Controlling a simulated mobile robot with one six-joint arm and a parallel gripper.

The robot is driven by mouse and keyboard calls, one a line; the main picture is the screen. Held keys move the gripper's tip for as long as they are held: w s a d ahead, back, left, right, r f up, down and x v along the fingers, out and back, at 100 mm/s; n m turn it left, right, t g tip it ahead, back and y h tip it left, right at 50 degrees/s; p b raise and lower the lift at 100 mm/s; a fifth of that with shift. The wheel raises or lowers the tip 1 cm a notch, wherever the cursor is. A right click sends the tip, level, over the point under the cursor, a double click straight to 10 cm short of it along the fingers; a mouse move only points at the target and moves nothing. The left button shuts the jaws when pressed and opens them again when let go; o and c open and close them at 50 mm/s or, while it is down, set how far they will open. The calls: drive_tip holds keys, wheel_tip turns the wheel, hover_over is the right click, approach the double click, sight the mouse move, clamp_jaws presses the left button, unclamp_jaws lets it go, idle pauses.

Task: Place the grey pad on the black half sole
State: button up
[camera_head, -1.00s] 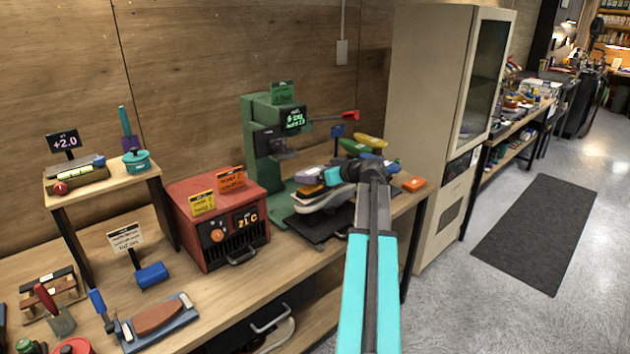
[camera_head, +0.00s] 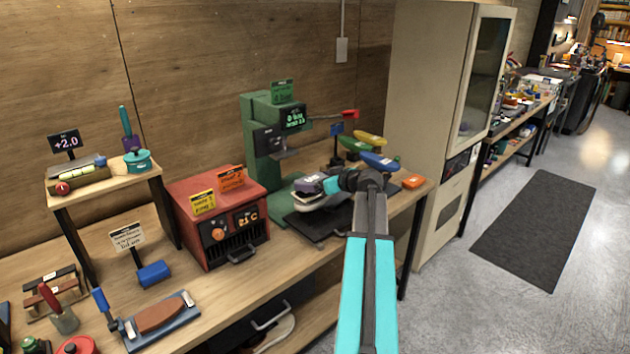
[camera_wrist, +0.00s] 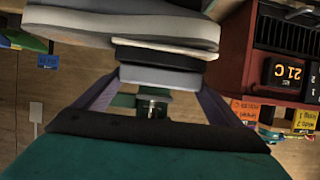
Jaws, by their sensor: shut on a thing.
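My gripper (camera_head: 318,184) reaches left over the pale-soled shoe (camera_head: 308,201) in front of the green press. In the wrist view, which is upside down, my two purple-grey fingers are shut on the grey pad (camera_wrist: 160,76). The black half sole (camera_wrist: 165,53), a dark layer with a pale edge, lies directly beside the pad, between it and the shoe's thick pale sole (camera_wrist: 120,30). Pad and half sole look very close; I cannot tell whether they touch. In the head view, my arm and gripper hide most of the pad and half sole.
The green press (camera_head: 262,145) stands behind, with a red-tipped lever. A red heater (camera_head: 215,215) is left of the shoe. A dark plate (camera_head: 318,225) lies under the shoe.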

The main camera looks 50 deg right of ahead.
drive_tip(key=shift+f, duration=0.1)
idle(0.3)
drive_tip(key=o, duration=0.9)
drive_tip(key=b+v, duration=0.4)
drive_tip(key=v, duration=0.8)
drive_tip(key=shift+s, duration=0.1)
